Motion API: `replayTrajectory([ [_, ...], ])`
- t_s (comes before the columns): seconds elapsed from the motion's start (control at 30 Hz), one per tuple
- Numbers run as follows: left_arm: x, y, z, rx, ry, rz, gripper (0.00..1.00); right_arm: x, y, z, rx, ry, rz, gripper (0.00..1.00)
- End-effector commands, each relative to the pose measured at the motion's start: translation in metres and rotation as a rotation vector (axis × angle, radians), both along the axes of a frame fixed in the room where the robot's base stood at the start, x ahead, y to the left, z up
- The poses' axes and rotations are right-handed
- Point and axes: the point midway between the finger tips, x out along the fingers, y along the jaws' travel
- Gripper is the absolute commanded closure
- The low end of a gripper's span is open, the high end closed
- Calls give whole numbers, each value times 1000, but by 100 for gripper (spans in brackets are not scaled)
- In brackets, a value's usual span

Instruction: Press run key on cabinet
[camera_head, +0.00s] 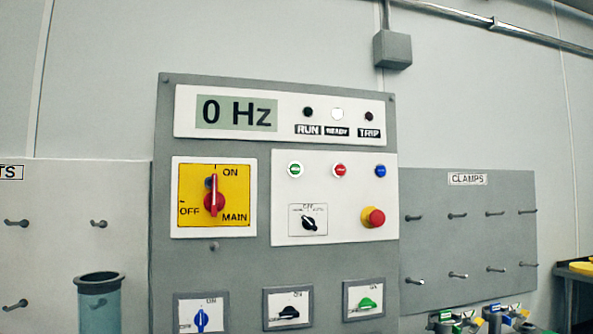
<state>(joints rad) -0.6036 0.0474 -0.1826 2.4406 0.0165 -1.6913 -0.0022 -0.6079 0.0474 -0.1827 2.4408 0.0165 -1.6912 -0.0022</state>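The grey control cabinet (240,275) fills the middle of the head view. Its display (237,113) reads 0 Hz. The RUN lamp (308,112) and TRIP lamp (369,117) are dark; the READY lamp (338,114) is white. On the white panel below are a green button (295,170), a red button (340,170) and a blue button (380,171). Their small markings are too small to read. The red main switch (214,200) on its yellow plate stands upright, towards ON. Neither of my grippers is in view.
A red emergency-stop knob (373,217) and a black selector (308,223) sit below the buttons. Blue, black and green switches line the cabinet's lower part. Peg boards (440,240) flank the cabinet. A blue-grey cylinder (99,310) stands at lower left, colourful clamps (490,320) at lower right.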

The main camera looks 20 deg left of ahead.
Motion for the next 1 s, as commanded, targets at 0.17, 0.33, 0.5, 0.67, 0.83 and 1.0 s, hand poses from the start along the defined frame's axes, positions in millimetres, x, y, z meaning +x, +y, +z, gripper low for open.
replayTrajectory([
  [0.17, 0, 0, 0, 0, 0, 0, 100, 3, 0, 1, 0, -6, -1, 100],
  [0.33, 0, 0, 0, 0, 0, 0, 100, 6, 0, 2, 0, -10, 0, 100],
  [0.5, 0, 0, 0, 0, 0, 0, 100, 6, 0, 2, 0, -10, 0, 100],
  [0.67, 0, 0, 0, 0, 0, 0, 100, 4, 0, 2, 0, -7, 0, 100],
  [0.83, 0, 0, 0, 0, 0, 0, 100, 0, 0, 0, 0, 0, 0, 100],
  [1.0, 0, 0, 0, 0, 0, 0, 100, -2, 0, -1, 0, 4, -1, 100],
])
